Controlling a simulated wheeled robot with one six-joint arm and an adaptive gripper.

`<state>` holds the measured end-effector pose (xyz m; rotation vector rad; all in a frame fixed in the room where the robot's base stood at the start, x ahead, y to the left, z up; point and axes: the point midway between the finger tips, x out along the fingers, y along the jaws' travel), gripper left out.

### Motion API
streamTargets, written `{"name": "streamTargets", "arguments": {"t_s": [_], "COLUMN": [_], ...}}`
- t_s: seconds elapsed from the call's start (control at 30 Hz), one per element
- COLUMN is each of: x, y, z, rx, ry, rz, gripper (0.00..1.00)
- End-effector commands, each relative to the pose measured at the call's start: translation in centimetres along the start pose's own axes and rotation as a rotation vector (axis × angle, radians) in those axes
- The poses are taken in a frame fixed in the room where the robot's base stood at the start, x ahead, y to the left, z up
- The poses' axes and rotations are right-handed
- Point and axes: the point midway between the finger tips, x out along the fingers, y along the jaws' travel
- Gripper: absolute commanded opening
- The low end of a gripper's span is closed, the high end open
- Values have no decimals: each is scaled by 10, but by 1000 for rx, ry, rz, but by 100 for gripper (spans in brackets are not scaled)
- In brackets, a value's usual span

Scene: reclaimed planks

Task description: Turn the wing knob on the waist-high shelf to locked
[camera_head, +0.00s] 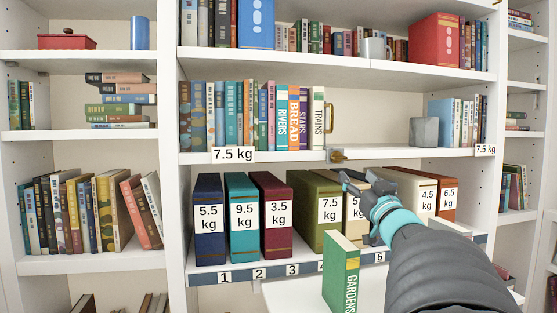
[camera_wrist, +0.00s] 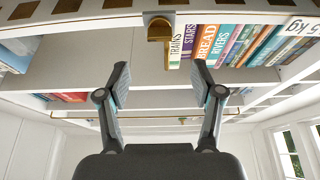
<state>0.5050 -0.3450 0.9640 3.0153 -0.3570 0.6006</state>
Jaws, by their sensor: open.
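The brass wing knob (camera_head: 338,155) is on the front edge of the shelf board, below the book titled TRAINS. In the wrist view the knob (camera_wrist: 159,30) is at the top centre, ahead of the gap between my fingers. My gripper (camera_head: 348,180) is just below and in front of the knob in the head view. In the wrist view my gripper (camera_wrist: 160,78) has its two fingers spread, with nothing between them. The fingers look apart from the knob. I cannot read any locked mark.
A brass handle (camera_head: 329,118) stands above the knob beside the TRAINS book (camera_head: 317,117). Weight-labelled binders, such as the maroon one (camera_head: 272,215), fill the shelf below. A green GARDENS book (camera_head: 341,272) stands in front, close to my arm. A grey block (camera_head: 424,132) sits right on the knob's shelf.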

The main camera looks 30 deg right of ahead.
Motion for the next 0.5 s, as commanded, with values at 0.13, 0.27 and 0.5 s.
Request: {"name": "streamTargets", "arguments": {"t_s": [0.13,0.27,0.5], "x": [30,54,88], "y": [-1,-1,-1], "z": [0,0,0], "rx": [2,2,0], "ry": [0,0,-1], "rz": [-3,-2,-1], "gripper": [66,66,66]}}
